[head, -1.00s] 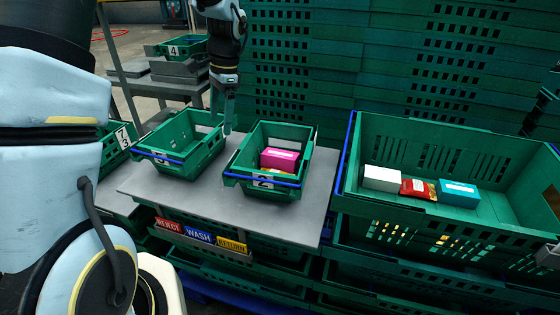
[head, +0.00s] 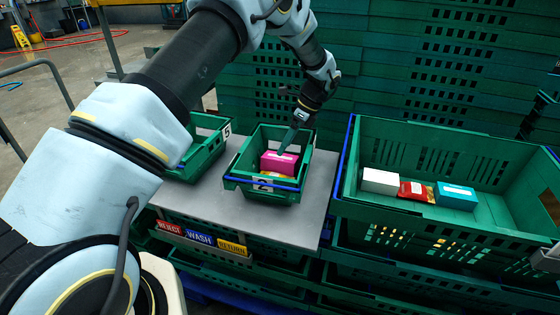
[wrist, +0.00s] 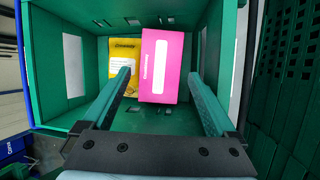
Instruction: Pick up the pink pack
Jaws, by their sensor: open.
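The pink pack (head: 279,164) is a box lying in the small green crate labelled 2 (head: 240,160). In the wrist view the pink pack (wrist: 162,66) lies beside a yellow pack (wrist: 123,62), which is on its left and partly under or against it; I cannot tell which. My gripper (head: 284,150) reaches down into this crate from above. In the wrist view my gripper (wrist: 162,78) is open, its left finger over the yellow pack's lower right and its right finger to the right of the pink pack. Nothing is held.
Another small green crate labelled 5 (head: 222,140) stands to the left, partly hidden by my arm. A large green crate (head: 350,150) on the right holds a white box (head: 380,181), a red pack (head: 416,191) and a blue box (head: 456,196). Stacked green crates rise behind.

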